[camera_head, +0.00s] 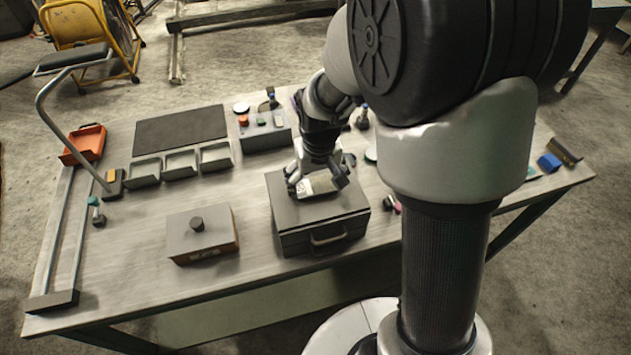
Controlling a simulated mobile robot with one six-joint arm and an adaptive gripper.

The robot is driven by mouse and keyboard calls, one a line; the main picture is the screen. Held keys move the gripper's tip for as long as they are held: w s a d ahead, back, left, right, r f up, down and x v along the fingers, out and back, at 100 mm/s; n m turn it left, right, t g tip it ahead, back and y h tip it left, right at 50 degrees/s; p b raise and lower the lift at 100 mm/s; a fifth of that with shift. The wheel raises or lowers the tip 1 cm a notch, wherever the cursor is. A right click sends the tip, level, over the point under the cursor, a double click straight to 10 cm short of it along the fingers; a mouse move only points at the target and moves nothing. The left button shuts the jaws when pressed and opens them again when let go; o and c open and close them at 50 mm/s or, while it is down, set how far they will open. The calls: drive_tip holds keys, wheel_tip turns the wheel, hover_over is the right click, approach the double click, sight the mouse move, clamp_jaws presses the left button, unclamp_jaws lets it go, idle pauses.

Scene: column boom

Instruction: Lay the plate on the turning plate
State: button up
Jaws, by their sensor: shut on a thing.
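My gripper (318,184) points down over the grey case with a front handle (322,237). It is shut on a small pale flat plate (321,183) with a dark mark near its left end. The plate is at or just above the case lid; I cannot tell whether it touches. The turning plate is not clear to pick out. A round pale disc with a green edge (371,155) lies behind and right of the gripper, partly hidden by my arm. Another small white disc (241,107) is at the back of the table.
Three grey trays (180,163), a dark mat (181,130) and a button box (265,132) lie behind. A rail with an orange tray (84,145) runs along the left. My arm hides part of the right side.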

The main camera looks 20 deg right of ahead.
drive_tip(key=o, duration=1.5)
drive_tip(key=shift+o, duration=0.2)
